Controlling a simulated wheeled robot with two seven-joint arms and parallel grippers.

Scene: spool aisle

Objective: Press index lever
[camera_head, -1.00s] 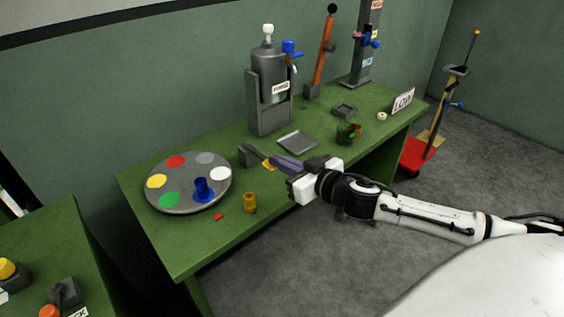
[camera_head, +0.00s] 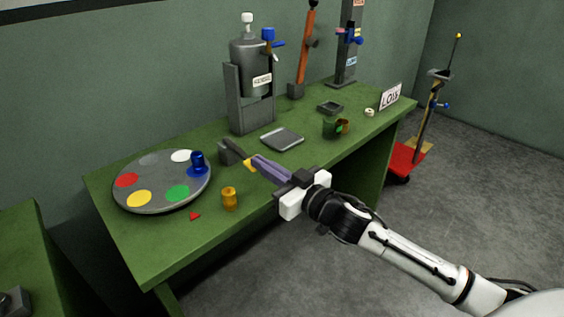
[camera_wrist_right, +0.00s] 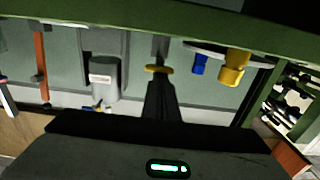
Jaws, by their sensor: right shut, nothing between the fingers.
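The index lever is a dark block (camera_head: 230,152) with a short arm ending in a yellow tip (camera_head: 248,165), beside the round turntable (camera_head: 148,207). My right gripper (camera_head: 256,162) is shut and empty, its fingertips at the yellow tip; I cannot tell if they touch. In the right wrist view the yellow tip (camera_wrist_right: 158,69) lies just beyond the shut fingers (camera_wrist_right: 160,82). The turntable has coloured spots, and a blue spool (camera_head: 198,162) stands on its right side. A red pointer (camera_head: 195,216) lies in front of it. My left gripper is out of view.
An orange-yellow spool (camera_head: 229,199) stands near the front edge, left of my right gripper. Behind are a grey tank (camera_head: 250,65) with a blue tap, a flat grey plate (camera_head: 282,139) and green and brown cups (camera_head: 331,127). A red-based stand (camera_head: 405,160) is off the table's right end.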

